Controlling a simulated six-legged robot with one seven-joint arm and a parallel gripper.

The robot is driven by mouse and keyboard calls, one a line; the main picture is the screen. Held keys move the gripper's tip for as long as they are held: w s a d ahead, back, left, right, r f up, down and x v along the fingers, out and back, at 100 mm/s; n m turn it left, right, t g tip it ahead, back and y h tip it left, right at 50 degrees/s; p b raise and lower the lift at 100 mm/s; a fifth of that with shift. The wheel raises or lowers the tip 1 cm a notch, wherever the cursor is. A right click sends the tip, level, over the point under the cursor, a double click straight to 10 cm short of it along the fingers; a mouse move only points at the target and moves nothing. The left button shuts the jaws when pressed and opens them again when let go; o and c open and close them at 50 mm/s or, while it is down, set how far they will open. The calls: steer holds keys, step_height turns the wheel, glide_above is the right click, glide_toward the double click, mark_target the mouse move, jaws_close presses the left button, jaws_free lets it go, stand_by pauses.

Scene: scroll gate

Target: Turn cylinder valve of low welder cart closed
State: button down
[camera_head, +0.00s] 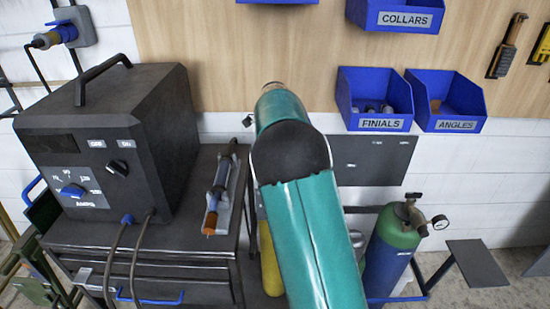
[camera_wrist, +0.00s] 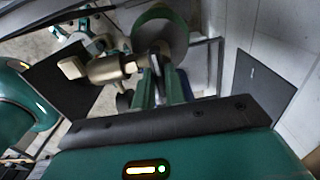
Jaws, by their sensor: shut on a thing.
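In the wrist view my gripper (camera_wrist: 161,78) is shut on the cylinder valve. The valve's brass body (camera_wrist: 106,69) sticks out to the left of the fingers. A green rounded cylinder top (camera_wrist: 160,28) lies just beyond the fingertips. The fingers cover much of the part they hold, so its turn angle cannot be told. In the head view a blue cylinder (camera_head: 386,262) with a green shoulder, a valve (camera_head: 411,200) and a round gauge (camera_head: 441,222) stands at right. My teal arm fills the middle there and hides my gripper. A yellow cylinder (camera_head: 269,262) is partly behind the arm.
A black welder (camera_head: 110,140) stands on the dark cart (camera_head: 190,255) at left, beside a torch (camera_head: 217,192). Blue bins (camera_head: 375,97) hang on the wall. A dark flat plate (camera_head: 478,263) juts out at lower right; dark plates (camera_wrist: 262,88) flank my gripper.

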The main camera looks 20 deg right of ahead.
steer(key=c, duration=1.5)
jaws_free()
steer(key=shift+o, duration=0.2)
steer(key=shift+r, duration=0.15)
step_height(320, 180, up, 14)
steer(key=shift+f, duration=0.2)
